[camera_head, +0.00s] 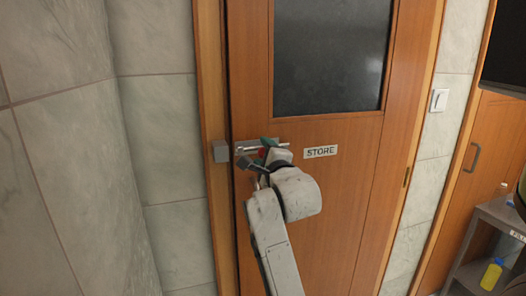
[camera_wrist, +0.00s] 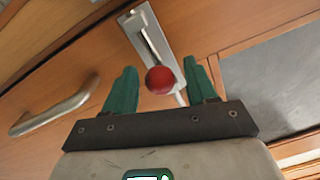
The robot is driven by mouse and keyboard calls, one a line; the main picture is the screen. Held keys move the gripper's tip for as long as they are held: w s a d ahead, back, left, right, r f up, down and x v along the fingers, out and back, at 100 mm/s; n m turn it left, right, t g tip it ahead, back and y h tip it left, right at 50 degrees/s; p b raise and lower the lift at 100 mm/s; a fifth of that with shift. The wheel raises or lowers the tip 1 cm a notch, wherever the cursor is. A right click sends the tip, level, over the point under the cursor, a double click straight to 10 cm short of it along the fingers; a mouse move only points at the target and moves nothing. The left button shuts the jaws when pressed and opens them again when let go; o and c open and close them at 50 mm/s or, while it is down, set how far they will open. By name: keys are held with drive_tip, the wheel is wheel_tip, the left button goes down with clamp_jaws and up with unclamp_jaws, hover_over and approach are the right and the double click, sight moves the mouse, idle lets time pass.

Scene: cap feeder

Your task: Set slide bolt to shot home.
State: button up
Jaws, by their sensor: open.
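The slide bolt (camera_head: 283,145) is a metal plate and rod mounted level on the wooden door marked STORE. A grey keeper block (camera_head: 221,151) sits to its left on the door frame, with a narrow gap between it and the plate. The bolt rod sticks out at the plate's right end. The bolt's red ball knob (camera_wrist: 159,80) shows in the wrist view, in front of the metal bolt plate (camera_wrist: 146,36). My gripper (camera_head: 257,153) is at the bolt. Its teal fingers (camera_wrist: 160,70) are open, one on each side of the knob, with gaps visible.
The door (camera_head: 335,200) is closed, with a dark window (camera_head: 330,55) above the bolt. A bar handle (camera_wrist: 55,105) shows left in the wrist view. A tiled wall (camera_head: 55,180) stands close at the left. A grey shelf unit (camera_head: 492,212) with bottles is at the right.

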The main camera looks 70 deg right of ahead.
drive_tip(key=shift+w+d, duration=0.2)
drive_tip(key=shift+d, duration=0.1)
drive_tip(key=shift+c, duration=0.3)
clamp_jaws()
